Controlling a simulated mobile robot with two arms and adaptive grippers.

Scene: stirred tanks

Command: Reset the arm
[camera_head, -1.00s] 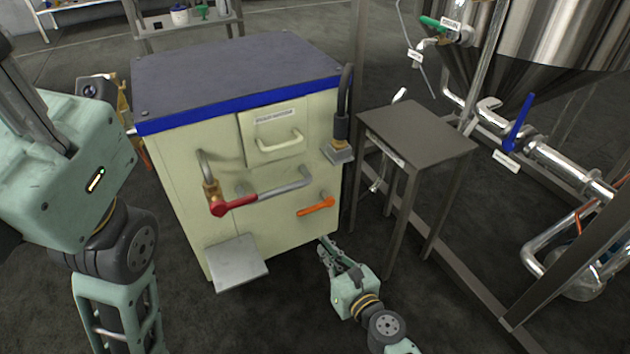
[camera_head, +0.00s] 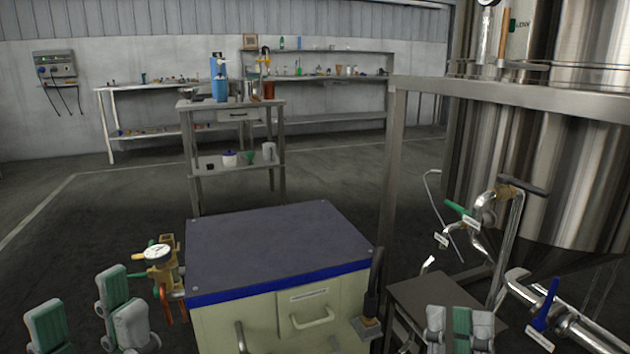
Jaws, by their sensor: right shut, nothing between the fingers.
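My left gripper (camera_head: 82,312) is at the bottom left of the head view, left of the cabinet and apart from it. Its fingers point up and are spread, with nothing between them. My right gripper (camera_head: 459,326) is at the bottom right, in front of the small metal table in the picture. Its fingers point up and are together, empty. Most of both arms is below the picture edge.
A cream cabinet (camera_head: 262,322) with a dark top stands in the middle, a brass gauge fitting (camera_head: 158,262) at its left. A small metal table (camera_head: 415,300), steel tank (camera_head: 545,180) and blue-handled valve (camera_head: 545,305) are at right. Floor behind the cabinet's left is open.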

